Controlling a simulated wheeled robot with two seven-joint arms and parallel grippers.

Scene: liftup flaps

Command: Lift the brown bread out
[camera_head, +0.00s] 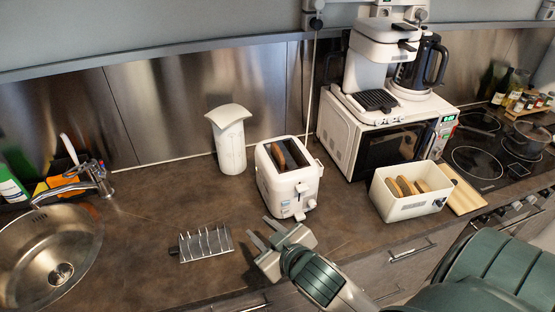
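The white toaster (290,181) stands upright near the middle of the counter. A slice of brown bread (278,154) stands in its slot, with its upper part showing. My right gripper (262,233) is in front of the toaster, low over the counter. Its two fingers are apart with nothing between them, and it is clear of the bread. My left gripper is not in this view.
A metal toast rack (206,245) lies left of my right gripper. A white bin with bread slices (409,207) stands right of the toaster, before the microwave (373,140). A white canister (230,147) stands behind left. The sink (40,262) is at the left.

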